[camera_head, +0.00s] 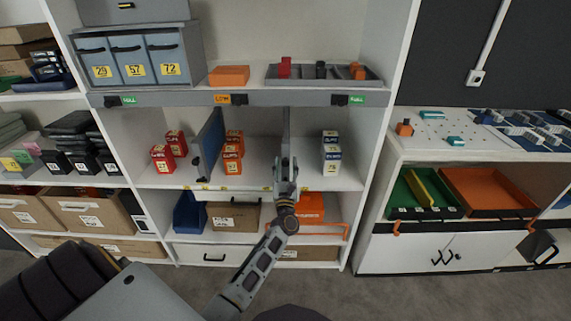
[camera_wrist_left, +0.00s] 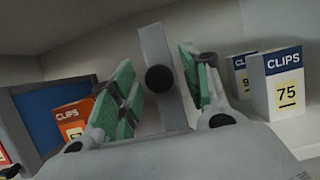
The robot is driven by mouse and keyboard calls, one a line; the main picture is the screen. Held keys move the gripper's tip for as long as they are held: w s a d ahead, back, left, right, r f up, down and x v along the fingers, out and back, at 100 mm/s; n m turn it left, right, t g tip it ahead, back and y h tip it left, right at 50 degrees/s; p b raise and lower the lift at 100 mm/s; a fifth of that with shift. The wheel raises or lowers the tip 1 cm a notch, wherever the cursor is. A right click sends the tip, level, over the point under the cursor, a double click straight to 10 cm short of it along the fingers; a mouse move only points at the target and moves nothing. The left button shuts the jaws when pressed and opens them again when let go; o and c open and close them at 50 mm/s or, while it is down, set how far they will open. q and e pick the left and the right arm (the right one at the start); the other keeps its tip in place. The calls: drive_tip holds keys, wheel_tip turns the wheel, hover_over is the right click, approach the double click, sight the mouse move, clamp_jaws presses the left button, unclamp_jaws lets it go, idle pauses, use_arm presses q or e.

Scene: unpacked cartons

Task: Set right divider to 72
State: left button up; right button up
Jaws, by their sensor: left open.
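The right divider (camera_head: 286,128) is a thin grey upright panel on the middle shelf, between the orange boxes and the white-and-blue boxes. My left gripper (camera_head: 286,172) is at its front edge. In the left wrist view the open fingers with green pads (camera_wrist_left: 162,85) stand either side of the grey divider (camera_wrist_left: 153,45) and its round black knob (camera_wrist_left: 159,79); contact cannot be told. The left divider (camera_head: 209,143) is a blue panel further left. Small yellow tags (camera_head: 266,189) line the shelf's front edge; their numbers are too small to read. My right gripper is not in view.
Orange clips boxes (camera_head: 232,150) stand left of the right divider, white-and-blue clips boxes (camera_head: 331,152) right of it, red boxes (camera_head: 163,157) far left. Grey bins (camera_head: 130,60) marked 29, 57 and 72 sit above.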

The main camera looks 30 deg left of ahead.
use_arm(q)
drive_tip(key=shift+w+a+r, duration=0.2)
drive_tip(key=shift+w+a, duration=0.1)
drive_tip(key=shift+w, duration=0.15)
clamp_jaws()
